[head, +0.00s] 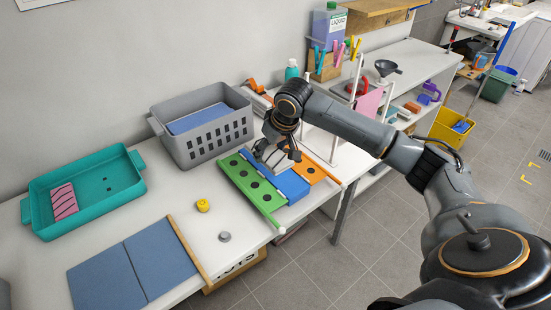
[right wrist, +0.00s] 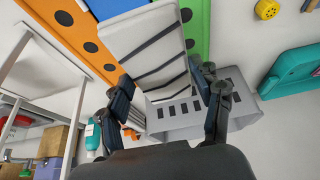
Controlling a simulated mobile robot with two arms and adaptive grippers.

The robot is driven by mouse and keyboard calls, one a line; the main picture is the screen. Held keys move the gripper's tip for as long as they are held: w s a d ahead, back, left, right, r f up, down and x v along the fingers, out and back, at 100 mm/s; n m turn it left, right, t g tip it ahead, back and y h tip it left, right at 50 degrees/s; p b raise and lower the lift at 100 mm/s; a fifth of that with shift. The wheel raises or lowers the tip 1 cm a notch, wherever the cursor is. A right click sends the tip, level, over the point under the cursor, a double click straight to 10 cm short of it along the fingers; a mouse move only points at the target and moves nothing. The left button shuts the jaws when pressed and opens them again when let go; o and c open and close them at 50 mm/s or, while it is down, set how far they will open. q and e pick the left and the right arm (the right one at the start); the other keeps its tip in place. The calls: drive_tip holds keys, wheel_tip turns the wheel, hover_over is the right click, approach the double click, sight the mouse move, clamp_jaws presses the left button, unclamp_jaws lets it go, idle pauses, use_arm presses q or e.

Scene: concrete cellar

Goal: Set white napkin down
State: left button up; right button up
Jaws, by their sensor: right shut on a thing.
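The white napkin with thin dark stripes (right wrist: 145,38) is between the fingers of my right gripper (right wrist: 163,88) in the right wrist view. In the head view my right gripper (head: 276,158) is shut on it, low over the blue strip (head: 291,186) between the green strip with dark spots (head: 244,178) and the orange strip (head: 316,171). I cannot tell whether the napkin touches the blue strip. My left gripper is not in view.
A grey crate (head: 205,145) stands behind the strips. A teal tray (head: 110,178) with a pink striped cloth (head: 64,201) is at left. A small yellow object (head: 203,205) and a grey knob (head: 225,237) lie in front. Blue panels (head: 128,272) lie near the table's front edge.

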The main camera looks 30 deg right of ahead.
sight(275, 154)
drive_tip(key=w+d+f, duration=0.1)
drive_tip(key=d+f, duration=0.1)
drive_tip(key=f, duration=0.1)
drive_tip(key=w+d+f, duration=0.1)
drive_tip(key=f, duration=0.1)
drive_tip(key=shift+w+f+p, duration=0.15)
drive_tip(key=shift+w+p, duration=0.2)
drive_tip(key=f, duration=0.3)
drive_tip(key=shift+d+f, duration=0.2)
drive_tip(key=o, duration=1.1)
drive_tip(key=shift+f, duration=0.1)
drive_tip(key=shift+o, duration=0.2)
drive_tip(key=v, duration=1.2)
drive_tip(key=shift+b, duration=0.45)
drive_tip(key=shift+w, duration=0.1)
